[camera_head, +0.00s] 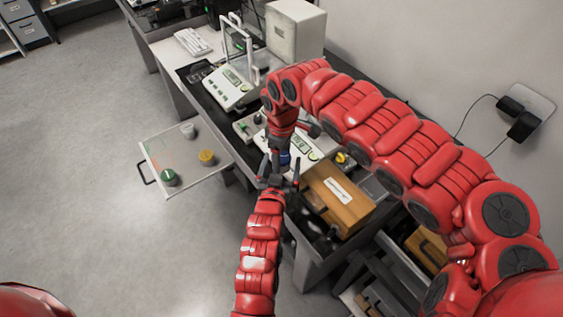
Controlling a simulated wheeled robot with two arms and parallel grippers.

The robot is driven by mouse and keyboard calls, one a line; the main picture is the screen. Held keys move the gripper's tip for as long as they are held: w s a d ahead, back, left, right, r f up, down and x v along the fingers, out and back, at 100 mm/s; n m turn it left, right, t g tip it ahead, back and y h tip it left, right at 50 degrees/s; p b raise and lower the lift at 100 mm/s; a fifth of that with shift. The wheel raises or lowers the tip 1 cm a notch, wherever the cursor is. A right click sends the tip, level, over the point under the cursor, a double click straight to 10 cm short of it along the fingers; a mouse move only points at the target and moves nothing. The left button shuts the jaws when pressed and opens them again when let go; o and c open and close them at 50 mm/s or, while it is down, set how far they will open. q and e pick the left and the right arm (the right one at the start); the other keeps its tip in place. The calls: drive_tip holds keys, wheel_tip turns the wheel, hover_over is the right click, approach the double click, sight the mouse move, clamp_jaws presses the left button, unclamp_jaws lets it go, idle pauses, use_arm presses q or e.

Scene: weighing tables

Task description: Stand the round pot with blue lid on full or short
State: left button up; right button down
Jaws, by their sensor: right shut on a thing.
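A round pot with a blue lid (285,158) is small and partly hidden at the bench's front edge, near a balance with a lit display (299,143). My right gripper (283,153) comes down from above and is shut on it. My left gripper (279,168) points up from below, its fingers spread on either side, just in front of the pot. I cannot tell whether it touches the pot. A pale pull-out board (183,185) at the left carries a green-lidded pot (169,177), a yellow-lidded pot (207,157) and a pale pot (188,130). No "full" or "short" label is readable.
A wooden box (338,197) with a white label sits right of the grippers. A balance with a glass frame (228,88) and a white cabinet (295,31) stand farther back. My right arm covers much of the bench. Open floor (80,130) lies left.

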use_arm(q)
drive_tip(key=c, duration=1.2)
drive_tip(key=shift+c, duration=0.9)
use_arm(e)
drive_tip(key=c, duration=0.5)
unclamp_jaws()
drive_tip(key=o, duration=0.5)
